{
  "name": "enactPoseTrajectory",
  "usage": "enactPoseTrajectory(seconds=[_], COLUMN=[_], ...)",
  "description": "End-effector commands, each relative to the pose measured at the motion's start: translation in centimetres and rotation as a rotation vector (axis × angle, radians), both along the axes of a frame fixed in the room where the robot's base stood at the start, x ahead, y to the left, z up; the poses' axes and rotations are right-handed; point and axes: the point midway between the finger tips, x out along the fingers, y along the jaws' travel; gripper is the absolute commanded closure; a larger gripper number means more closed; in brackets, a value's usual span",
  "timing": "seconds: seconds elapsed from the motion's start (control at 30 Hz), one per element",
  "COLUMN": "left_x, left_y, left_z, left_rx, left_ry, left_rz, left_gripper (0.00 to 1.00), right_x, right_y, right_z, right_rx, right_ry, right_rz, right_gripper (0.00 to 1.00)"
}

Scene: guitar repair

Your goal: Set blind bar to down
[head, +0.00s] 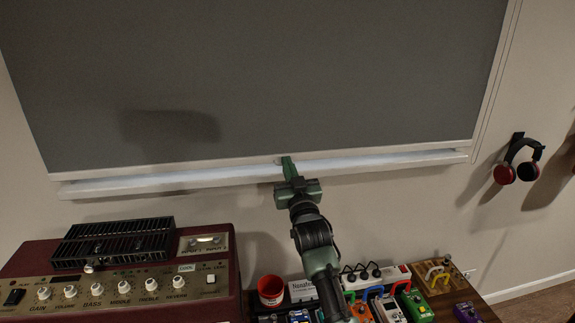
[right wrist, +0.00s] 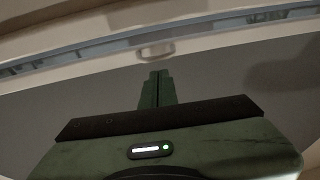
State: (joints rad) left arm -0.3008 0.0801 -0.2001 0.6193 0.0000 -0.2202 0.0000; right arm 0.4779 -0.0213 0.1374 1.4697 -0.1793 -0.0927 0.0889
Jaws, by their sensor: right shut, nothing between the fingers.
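The grey roller blind (head: 260,75) covers most of the window, and its pale bottom bar (head: 200,165) hangs a little above the white sill (head: 130,187). A bright strip of light shows between bar and sill. My right gripper (head: 287,160) is shut and empty, its green fingertips at the middle of the blind bar. In the right wrist view, the shut fingers (right wrist: 158,75) point at a small pale loop-like tab (right wrist: 155,51) near the bar. I cannot tell whether they touch it. My left gripper is not in view.
A red amplifier (head: 120,280) with a black vented box (head: 115,242) on top stands at lower left. A red cup (head: 271,290), a power strip (head: 375,277) and several coloured pedals stand below my right arm. Headphones (head: 517,165) hang on the right wall.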

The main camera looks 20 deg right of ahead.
Motion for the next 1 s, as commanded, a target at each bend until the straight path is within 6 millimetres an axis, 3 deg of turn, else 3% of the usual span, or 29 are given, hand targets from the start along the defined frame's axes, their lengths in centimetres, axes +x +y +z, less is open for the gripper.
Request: enactPoseTrajectory(seconds=[0.5,0.8,1.0], left_x=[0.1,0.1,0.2], left_y=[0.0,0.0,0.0], left_z=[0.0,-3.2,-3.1], left_rx=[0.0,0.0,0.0], left_ry=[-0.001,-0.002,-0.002], left_rz=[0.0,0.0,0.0], left_gripper=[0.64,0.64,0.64], right_x=[0.4,0.4,0.4], right_y=[0.0,-0.1,-0.1], right_z=[-0.9,-5.5,-5.6], right_rx=[0.0,0.001,0.001], right_ry=[-0.001,0.003,0.001], right_rz=[0.0,0.0,0.0], right_gripper=[1.0,1.0,1.0])
